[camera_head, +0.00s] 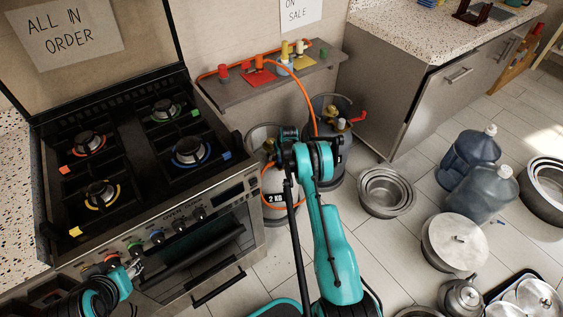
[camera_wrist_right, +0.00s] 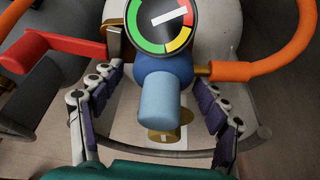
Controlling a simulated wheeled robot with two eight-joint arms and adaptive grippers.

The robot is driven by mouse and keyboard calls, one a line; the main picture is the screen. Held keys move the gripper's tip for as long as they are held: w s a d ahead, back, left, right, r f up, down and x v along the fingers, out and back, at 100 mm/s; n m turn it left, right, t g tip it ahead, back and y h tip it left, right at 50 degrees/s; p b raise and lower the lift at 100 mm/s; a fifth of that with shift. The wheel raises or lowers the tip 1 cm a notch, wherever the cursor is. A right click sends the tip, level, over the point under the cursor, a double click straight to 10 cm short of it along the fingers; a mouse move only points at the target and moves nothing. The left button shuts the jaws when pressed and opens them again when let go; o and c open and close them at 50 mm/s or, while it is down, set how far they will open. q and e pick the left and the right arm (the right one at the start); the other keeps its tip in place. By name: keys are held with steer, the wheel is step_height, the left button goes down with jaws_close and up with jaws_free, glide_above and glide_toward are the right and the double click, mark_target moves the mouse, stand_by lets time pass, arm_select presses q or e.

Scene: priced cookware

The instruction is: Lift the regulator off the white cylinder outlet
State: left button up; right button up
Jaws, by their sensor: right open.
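The regulator (camera_wrist_right: 163,75) has a round gauge with green, yellow and red bands, a blue body and a pale blue knob. An orange hose (camera_wrist_right: 270,60) joins it at the right in the right wrist view. My right gripper (camera_wrist_right: 158,92) is open, with one finger on each side of the regulator. The white cylinder (camera_head: 274,207) bears a "2 KG" label and stands on the floor beside the stove, partly behind my right arm. The outlet joint is hidden under the regulator. My left gripper (camera_head: 134,268) is by the stove knobs; its fingers are too small to judge.
A dark grey cylinder (camera_head: 336,166) with a red handle stands right of the white one. A shelf (camera_head: 270,87) with coloured fittings is above. Metal bowls (camera_head: 386,190), a lidded pot (camera_head: 455,243) and water jugs (camera_head: 484,194) occupy the floor at the right.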

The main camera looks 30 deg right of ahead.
steer(key=shift+r, duration=0.15)
steer(key=c, duration=1.6)
